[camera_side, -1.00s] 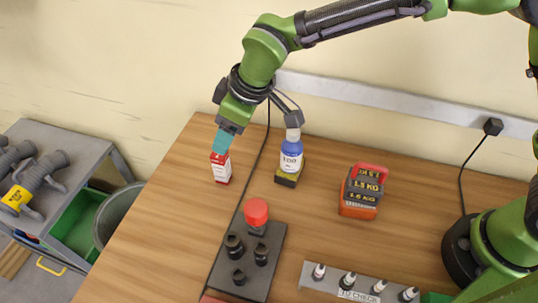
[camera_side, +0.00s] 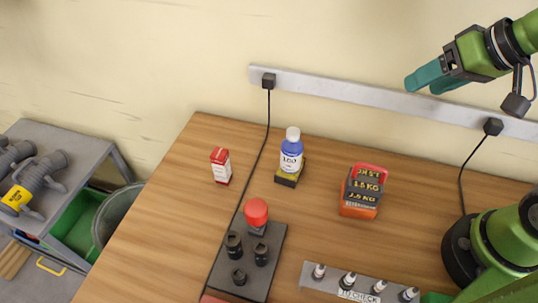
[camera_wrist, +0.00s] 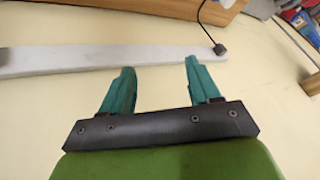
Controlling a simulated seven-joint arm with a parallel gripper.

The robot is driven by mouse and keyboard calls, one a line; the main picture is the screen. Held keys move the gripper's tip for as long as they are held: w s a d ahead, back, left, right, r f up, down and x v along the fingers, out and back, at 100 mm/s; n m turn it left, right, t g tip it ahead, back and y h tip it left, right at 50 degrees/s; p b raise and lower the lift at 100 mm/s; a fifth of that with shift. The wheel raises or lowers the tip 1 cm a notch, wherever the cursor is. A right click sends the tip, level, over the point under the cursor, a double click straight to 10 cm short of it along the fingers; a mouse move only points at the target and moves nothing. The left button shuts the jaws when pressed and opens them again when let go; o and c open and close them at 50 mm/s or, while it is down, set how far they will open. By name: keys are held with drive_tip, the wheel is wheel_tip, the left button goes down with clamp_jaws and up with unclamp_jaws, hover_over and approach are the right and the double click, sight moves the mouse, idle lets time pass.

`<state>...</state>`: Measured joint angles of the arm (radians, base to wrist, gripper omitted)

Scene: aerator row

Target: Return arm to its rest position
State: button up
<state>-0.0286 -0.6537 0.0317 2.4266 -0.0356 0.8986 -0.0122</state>
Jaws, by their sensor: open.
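My gripper (camera_side: 424,83) is at the upper right of the side view, raised well above the table and close in the picture to the wall rail. Its teal fingers point left. In the wrist view, the two fingers of my gripper (camera_wrist: 155,78) stand apart with nothing between them, so it is open and empty. Behind them are the pale wall and the grey rail (camera_wrist: 70,59). Most of my arm is out of the side view; my green base shows at the lower right.
A grey bin (camera_side: 115,212) stands left.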

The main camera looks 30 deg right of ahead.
drive_tip(key=shift+s+d+f+m, duration=0.2)
drive_tip(key=shift+s+d+m, duration=0.1)
drive_tip(key=shift+s, duration=0.2)
drive_tip(key=shift+s+d+f+m, duration=0.15)
drive_tip(key=shift+s+d+m, duration=0.15)
drive_tip(key=shift+s, duration=0.15)
